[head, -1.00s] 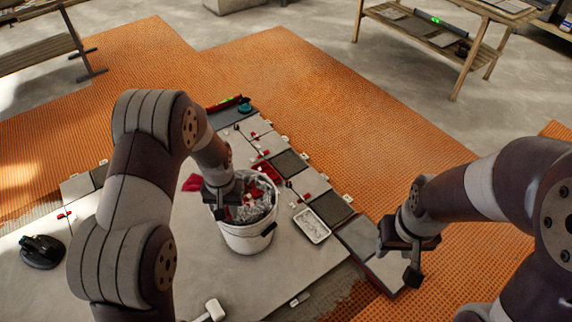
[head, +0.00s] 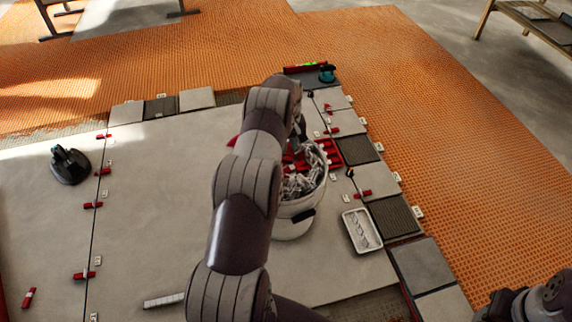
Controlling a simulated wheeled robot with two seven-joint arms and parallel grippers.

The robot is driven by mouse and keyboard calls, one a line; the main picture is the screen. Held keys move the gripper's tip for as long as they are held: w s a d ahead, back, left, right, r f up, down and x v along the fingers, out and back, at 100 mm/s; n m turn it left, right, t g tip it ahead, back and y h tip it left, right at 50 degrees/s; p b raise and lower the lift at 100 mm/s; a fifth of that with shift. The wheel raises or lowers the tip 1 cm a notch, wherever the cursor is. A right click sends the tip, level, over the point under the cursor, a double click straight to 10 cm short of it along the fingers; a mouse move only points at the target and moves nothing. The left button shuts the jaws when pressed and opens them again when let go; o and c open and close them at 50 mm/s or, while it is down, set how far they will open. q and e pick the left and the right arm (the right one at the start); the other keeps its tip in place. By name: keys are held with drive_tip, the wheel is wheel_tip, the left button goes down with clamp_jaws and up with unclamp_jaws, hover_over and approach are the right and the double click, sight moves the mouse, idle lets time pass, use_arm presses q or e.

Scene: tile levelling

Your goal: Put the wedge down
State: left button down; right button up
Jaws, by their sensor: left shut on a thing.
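My left arm reaches over the middle of the slab, and its gripper (head: 299,132) is at the far side of the white bucket (head: 293,228), largely hidden behind the arm. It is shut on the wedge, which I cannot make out. Red wedges (head: 328,154) show at the bucket's far right side, and whitish clips (head: 302,185) fill the bucket. Other red wedges lie along the joints, one (head: 93,205) on the left and one (head: 362,193) on the right. My right gripper (head: 492,306) is only partly in view at the bottom right corner; its jaws cannot be made out.
A white tray (head: 361,231) stands right of the bucket. A black suction cup tool (head: 70,165) sits on the slab at left. Grey and dark tiles (head: 395,215) line the right edge. A level (head: 305,68) and a teal-topped item (head: 326,73) lie at the far end.

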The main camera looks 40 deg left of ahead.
use_arm(q)
drive_tip(key=shift+s+a+f, duration=0.1)
drive_tip(key=shift+a+f, duration=0.45)
drive_tip(key=shift+f, duration=0.15)
wheel_tip(320, 180, down, 11)
drive_tip(key=b, duration=1.1)
drive_tip(key=shift+r, duration=0.15)
use_arm(e)
wheel_tip(320, 180, down, 12)
use_arm(q)
drive_tip(key=shift+r, duration=0.1)
use_arm(e)
drive_tip(key=shift+r, duration=0.1)
use_arm(q)
drive_tip(key=c, duration=0.9)
unclamp_jaws()
wheel_tip(320, 180, up, 7)
drive_tip(key=p, duration=0.7)
use_arm(e)
wheel_tip(320, 180, up, 7)
